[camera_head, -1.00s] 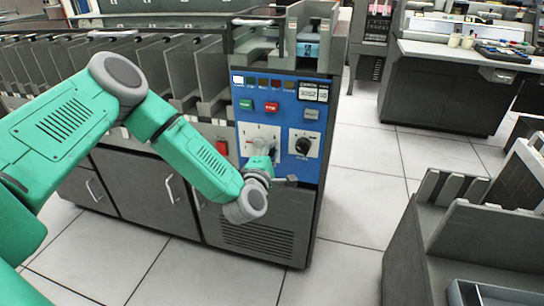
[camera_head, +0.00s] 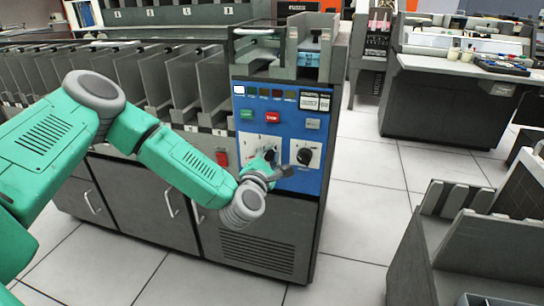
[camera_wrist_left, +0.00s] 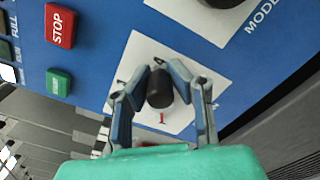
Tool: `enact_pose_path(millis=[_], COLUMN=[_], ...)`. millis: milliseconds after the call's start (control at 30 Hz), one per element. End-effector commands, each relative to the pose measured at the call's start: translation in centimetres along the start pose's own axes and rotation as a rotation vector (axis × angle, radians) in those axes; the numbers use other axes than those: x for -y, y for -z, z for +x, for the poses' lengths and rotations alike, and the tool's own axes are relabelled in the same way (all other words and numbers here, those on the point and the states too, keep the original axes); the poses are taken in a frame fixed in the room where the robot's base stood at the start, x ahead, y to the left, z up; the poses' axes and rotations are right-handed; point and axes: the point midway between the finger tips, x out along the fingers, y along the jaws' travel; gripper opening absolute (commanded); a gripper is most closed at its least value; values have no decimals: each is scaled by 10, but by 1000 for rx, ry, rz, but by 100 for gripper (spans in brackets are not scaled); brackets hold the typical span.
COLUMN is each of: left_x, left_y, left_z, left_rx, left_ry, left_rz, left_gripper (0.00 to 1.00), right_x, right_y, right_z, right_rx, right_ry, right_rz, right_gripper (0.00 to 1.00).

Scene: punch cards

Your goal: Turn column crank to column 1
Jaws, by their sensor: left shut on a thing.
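The column crank shows as a black knob (camera_wrist_left: 160,88) on a white plate (camera_wrist_left: 137,62) in the left wrist view. My left gripper (camera_head: 268,158) reaches the panel from the lower left. In the left wrist view its two fingers (camera_wrist_left: 160,82) are closed on opposite sides of the knob. A red mark shows on the plate just below the knob. Which column the crank points to cannot be told. My right gripper is not in view.
A second black dial (camera_head: 305,155), labelled MODE, sits right of the crank. A red STOP button (camera_head: 272,117) and a green button (camera_head: 246,114) are above it. Card pockets (camera_head: 180,85) line the machine's left. Open floor (camera_head: 365,200) lies to the right.

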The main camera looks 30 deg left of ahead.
Motion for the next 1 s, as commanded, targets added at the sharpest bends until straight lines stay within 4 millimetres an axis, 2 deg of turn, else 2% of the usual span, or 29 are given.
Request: enact_pose_path(millis=[33,300,333,367,400,767,867,1000], left_x=[3,4,4,4,3,2,2,2], left_y=[8,8,8,8,8,2,2,4], left_z=[-2,-3,-3,-3,-2,-5,-17,-45], left_rx=[-15,-16,-16,-16,-15,-5,-5,-7], left_ry=[8,9,9,9,8,5,6,9], left_rz=[4,6,6,6,5,4,4,2], left_gripper=[0,0,25,36,39,39,39,39], right_x=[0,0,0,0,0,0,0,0], right_y=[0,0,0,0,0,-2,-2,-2], right_z=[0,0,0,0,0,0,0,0], right_rx=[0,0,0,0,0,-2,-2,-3], right_ry=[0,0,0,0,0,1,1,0], right_rz=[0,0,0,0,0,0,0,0], right_gripper=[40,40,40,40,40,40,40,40])
